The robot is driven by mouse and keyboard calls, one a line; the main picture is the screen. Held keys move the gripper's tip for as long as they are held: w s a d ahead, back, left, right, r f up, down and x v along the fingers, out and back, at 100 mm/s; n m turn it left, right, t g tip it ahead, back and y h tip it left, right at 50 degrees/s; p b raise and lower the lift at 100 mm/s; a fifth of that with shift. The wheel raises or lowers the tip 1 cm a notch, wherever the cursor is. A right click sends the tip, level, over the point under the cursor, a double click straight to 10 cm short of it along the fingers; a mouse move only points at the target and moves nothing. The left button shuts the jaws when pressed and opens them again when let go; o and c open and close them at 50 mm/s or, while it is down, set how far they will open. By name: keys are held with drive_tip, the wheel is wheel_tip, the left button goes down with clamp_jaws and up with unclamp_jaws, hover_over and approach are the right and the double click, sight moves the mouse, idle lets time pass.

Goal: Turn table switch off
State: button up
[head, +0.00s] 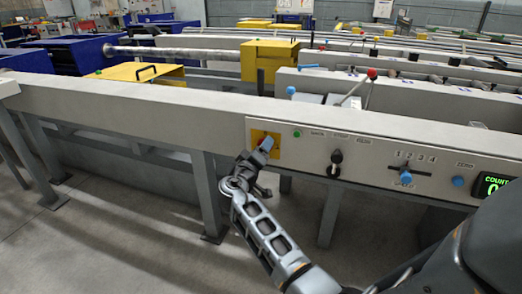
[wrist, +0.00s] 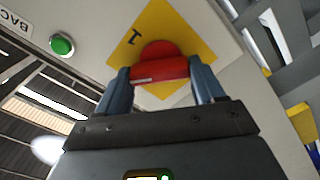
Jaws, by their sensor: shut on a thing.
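The table switch is a red rotary knob (wrist: 160,68) on a yellow plate (wrist: 190,32), which carries a "1" mark in the wrist view. In the head view my gripper (head: 258,160) covers the lower left of the plate.
Right of the plate are a green button (head: 297,133), a black selector knob (head: 335,163), a blue-knobbed lever (head: 405,176), a blue button (head: 458,181) and a green-lit counter display (head: 492,185). The pale table beam (head: 130,106) runs above. Table legs (head: 208,195) stand below.

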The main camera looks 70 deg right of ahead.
drive_tip(key=shift+w+d+n+p, duration=0.1)
drive_tip(key=shift+n+p, duration=0.5)
drive_tip(key=shift+n, duration=1.25)
drive_tip(key=shift+w+n+p, duration=0.1)
drive_tip(key=shift+n+p, duration=0.5)
drive_tip(key=shift+n, duration=1.25)
drive_tip(key=o, duration=1)
drive_tip(key=shift+o, duration=0.2)
drive_tip(key=shift+f, duration=0.1)
drive_tip(key=a, duration=0.7)
drive_tip(key=shift+s+a, duration=0.35)
drive_tip(key=shift+a, duration=0.05)
